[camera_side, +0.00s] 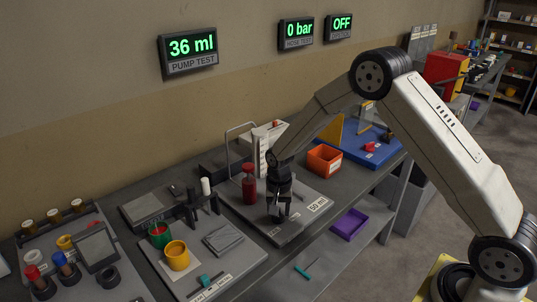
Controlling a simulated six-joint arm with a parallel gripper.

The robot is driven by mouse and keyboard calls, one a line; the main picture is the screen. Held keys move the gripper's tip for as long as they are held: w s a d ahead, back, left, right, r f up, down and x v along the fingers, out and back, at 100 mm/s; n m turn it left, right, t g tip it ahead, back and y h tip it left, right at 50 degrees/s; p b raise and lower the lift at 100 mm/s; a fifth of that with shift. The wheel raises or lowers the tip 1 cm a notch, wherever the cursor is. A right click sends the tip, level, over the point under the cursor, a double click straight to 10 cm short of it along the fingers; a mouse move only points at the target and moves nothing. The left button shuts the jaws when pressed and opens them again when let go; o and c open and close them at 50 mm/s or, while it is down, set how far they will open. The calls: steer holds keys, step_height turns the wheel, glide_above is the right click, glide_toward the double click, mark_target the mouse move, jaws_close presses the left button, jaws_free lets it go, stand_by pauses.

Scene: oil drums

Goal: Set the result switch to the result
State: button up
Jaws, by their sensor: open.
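My gripper (279,214) points down over the front part of a grey plate (287,235) on the bench, with its jaws open. I see nothing between the jaws. I cannot make out the result switch; the gripper covers part of the plate. The plate has a label reading 50 ml (318,205). A dark red bottle (249,187) with a pump-like top stands just left of my gripper, apart from it. A white upright scale or container (268,150) stands behind. The pump test display (188,48) on the wall reads 36 ml.
An orange bin (324,159) and a blue board (362,150) lie to the right. A purple tray (350,223) is on the lower shelf. Other wall displays read 0 bar (298,29) and OFF (341,23).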

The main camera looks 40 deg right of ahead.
mark_target(280, 214)
steer(key=shift+r, duration=3.85)
steer(key=shift+s+a+r+n, duration=0.1)
steer(key=shift+s+r+n, duration=0.2)
steer(key=shift+s, duration=0.15)
steer(key=s+a+r+n+t, duration=0.1)
steer(key=s+n, duration=0.3)
steer(key=s, duration=0.5)
steer(key=s+r+n+t, duration=0.1)
steer(key=s+r+n, duration=0.2)
steer(key=s, duration=0.7)
steer(key=shift+a+n+t, duration=0.3)
steer(key=shift+a+n, duration=0.1)
steer(key=shift+n, duration=0.4)
